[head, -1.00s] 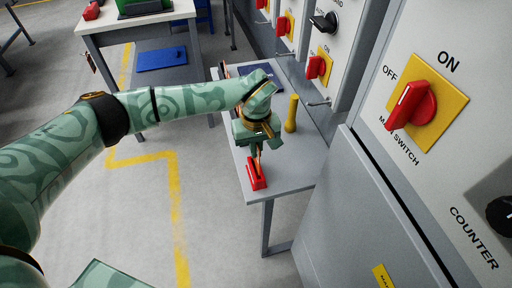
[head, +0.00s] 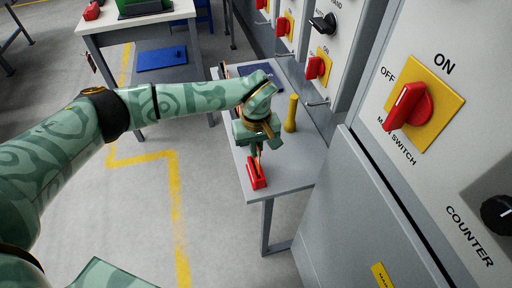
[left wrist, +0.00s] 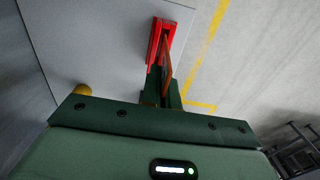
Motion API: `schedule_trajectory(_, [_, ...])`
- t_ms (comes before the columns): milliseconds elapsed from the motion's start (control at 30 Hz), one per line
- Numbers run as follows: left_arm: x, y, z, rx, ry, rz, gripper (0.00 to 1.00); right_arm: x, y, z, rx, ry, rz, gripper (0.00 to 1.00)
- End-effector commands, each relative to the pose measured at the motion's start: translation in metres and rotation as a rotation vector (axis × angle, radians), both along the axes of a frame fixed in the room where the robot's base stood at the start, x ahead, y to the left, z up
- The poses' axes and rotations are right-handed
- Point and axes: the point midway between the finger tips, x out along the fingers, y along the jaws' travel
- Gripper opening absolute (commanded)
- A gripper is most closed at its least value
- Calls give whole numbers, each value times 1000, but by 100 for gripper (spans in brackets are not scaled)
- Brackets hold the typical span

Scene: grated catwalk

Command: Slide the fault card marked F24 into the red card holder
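The red card holder (head: 257,173) stands on the near end of the narrow grey table, and it also shows in the left wrist view (left wrist: 156,44). My left gripper (head: 257,150) points down just above it. Its fingers (left wrist: 160,96) are shut on a thin orange-brown card (left wrist: 166,66). The card's far end is at the holder's slot; I cannot tell how deep it sits, and its marking cannot be read. My right gripper is not in view.
A yellow cylinder (head: 291,113) stands on the grey table (head: 288,178) right of my gripper. Grey cabinets with red switches (head: 409,105) rise close on the right. A second table (head: 110,25) stands at the back left. The floor at left is open.

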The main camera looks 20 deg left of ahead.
Motion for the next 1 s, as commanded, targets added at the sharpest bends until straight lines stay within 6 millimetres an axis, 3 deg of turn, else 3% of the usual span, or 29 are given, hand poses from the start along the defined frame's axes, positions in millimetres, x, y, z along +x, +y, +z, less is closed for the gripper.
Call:
schedule_trajectory(367, [0, 0, -2, -1, 1, 0, 0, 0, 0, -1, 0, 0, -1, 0])
schedule_trajectory(1000, [0, 0, -27, -1, 1, 0, 0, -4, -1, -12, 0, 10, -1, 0])
